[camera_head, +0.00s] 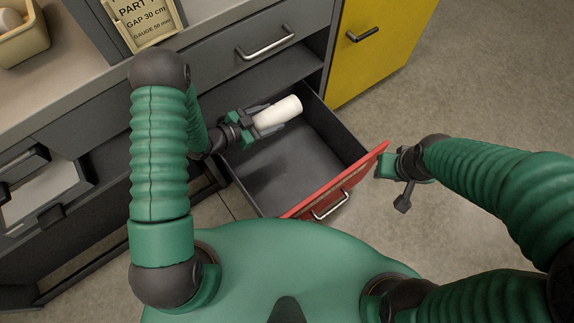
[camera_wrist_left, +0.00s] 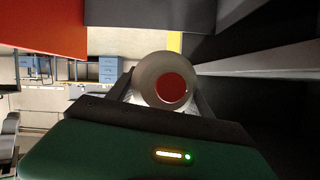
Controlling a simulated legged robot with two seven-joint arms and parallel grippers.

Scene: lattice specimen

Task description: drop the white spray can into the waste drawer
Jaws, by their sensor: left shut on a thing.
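The white spray can (camera_head: 278,113) is held lengthwise in my left gripper (camera_head: 262,118). It lies over the back part of the open waste drawer (camera_head: 270,178), which has a dark inside and a red front (camera_head: 338,180). In the left wrist view the can (camera_wrist_left: 148,75) shows end-on with a red disc at its centre, between the fingers of my left gripper (camera_wrist_left: 162,95). The drawer looks empty. My right gripper (camera_head: 385,168) is beside the right end of the red front; its fingers are not clear enough to tell open or shut.
A closed grey drawer (camera_head: 230,50) is above the open one. A yellow cabinet (camera_head: 375,50) stands to the right of it. A beige bin (camera_head: 25,38) and a labelled tray (camera_head: 145,25) sit on the counter. The floor at the right is clear.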

